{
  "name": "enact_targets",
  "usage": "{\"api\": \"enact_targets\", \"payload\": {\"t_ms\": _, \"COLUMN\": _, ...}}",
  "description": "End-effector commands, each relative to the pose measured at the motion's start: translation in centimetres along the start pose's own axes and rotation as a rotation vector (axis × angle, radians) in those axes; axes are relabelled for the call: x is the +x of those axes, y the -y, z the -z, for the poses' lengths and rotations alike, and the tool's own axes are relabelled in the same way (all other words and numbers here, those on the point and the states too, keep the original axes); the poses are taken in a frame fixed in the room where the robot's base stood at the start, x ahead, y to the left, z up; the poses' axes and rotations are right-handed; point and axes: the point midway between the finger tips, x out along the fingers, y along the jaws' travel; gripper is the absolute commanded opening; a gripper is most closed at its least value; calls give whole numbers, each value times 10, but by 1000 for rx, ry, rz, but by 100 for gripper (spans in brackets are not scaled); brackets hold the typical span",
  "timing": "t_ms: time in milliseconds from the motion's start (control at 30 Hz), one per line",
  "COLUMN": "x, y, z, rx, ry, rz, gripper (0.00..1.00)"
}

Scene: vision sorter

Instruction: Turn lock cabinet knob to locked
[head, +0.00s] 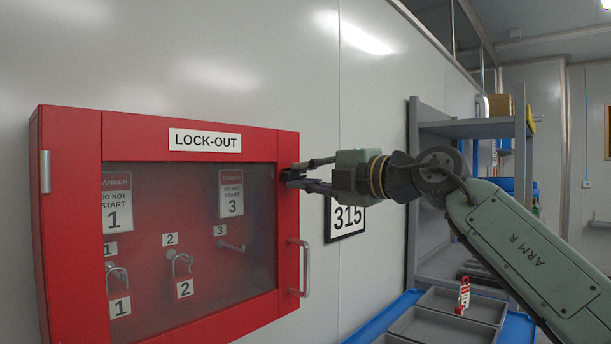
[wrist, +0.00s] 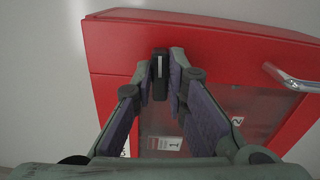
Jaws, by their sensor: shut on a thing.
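The red lock-out cabinet (head: 70,230) hangs on the wall, its glazed door closed. My gripper (head: 298,174) reaches in from the right to the upper right of the door frame. In the wrist view my gripper (wrist: 163,78) has its two fingers on either side of the black knob (wrist: 160,67), shut on it. A pale line on the knob runs roughly up and down in that picture. In the head view the fingers mostly hide the knob, and I cannot read any position marks around it.
The door's metal handle (head: 305,268) is below my gripper; it also shows in the wrist view (wrist: 292,78). Padlocks (head: 184,288) and danger tags hang behind the glass.

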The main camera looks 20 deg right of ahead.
Motion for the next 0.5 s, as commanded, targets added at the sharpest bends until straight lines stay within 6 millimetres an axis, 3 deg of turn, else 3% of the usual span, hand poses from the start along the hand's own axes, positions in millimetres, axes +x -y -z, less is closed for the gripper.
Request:
{"api": "enact_targets", "payload": {"t_ms": 200, "x": 0, "y": 0, "z": 0, "rx": -1, "ry": 0, "rz": 0, "gripper": 0}}
{"api": "enact_targets", "payload": {"t_ms": 233, "x": 0, "y": 0, "z": 0, "rx": -1, "ry": 0, "rz": 0, "gripper": 15}}
{"api": "enact_targets", "payload": {"t_ms": 500, "x": 0, "y": 0, "z": 0, "rx": -1, "ry": 0, "rz": 0, "gripper": 33}}
